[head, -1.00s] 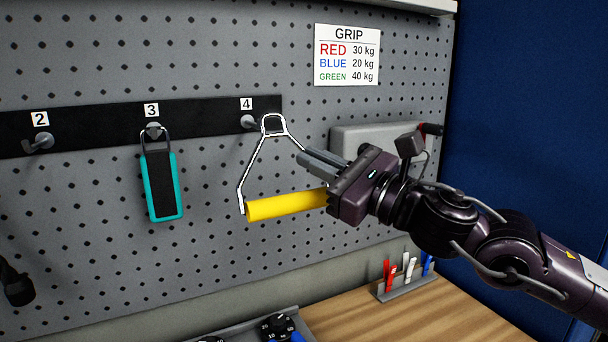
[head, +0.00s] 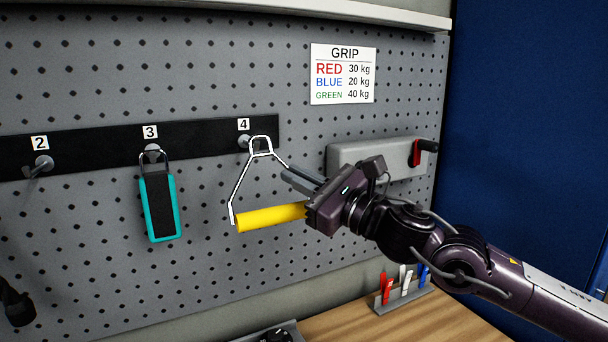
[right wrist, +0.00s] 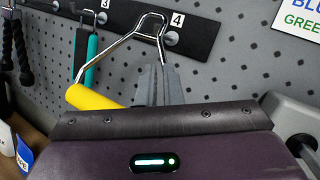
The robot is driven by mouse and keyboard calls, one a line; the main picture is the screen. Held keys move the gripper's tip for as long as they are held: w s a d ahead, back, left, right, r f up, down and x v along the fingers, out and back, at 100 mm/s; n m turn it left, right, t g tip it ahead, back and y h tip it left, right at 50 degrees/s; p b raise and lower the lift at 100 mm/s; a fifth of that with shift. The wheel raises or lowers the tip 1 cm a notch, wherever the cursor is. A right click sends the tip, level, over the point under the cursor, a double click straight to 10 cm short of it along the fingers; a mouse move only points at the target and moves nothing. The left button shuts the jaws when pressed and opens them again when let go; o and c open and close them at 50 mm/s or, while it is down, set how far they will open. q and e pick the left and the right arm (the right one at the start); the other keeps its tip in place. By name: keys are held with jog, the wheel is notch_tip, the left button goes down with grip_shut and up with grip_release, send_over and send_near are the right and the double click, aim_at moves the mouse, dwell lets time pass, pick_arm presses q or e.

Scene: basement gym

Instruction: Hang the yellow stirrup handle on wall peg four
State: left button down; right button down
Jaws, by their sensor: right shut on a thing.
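The yellow stirrup handle (head: 270,217) has a yellow grip bar and a bent metal wire frame ending in a narrow loop at the top. My right gripper (head: 303,180) is shut on the handle's right side and holds it upright before the pegboard. Peg four (head: 243,141) sits under the "4" label at the right end of the black rail. The loop overlaps the peg's right edge in the head view. In the right wrist view the loop (right wrist: 152,18) lies left of peg four (right wrist: 171,38). I cannot tell whether it is around the peg. My left gripper is not in view.
A teal and black handle (head: 160,205) hangs on peg three (head: 152,152); peg two (head: 42,163) is empty. A grey wall box (head: 375,160) with a red-and-black lever is right of the gripper. Coloured clips (head: 405,282) stand on the wooden bench (head: 385,322) below.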

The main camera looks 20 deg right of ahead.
jog(key=w+a+f, duration=0.1)
jog(key=w, duration=0.5)
jog(key=shift+a+f, duration=0.15)
jog(key=shift+f, duration=0.2)
dwell(0.5)
jog(key=shift+f, duration=0.15)
dwell(0.4)
jog(key=c, duration=1.5)
grip_release()
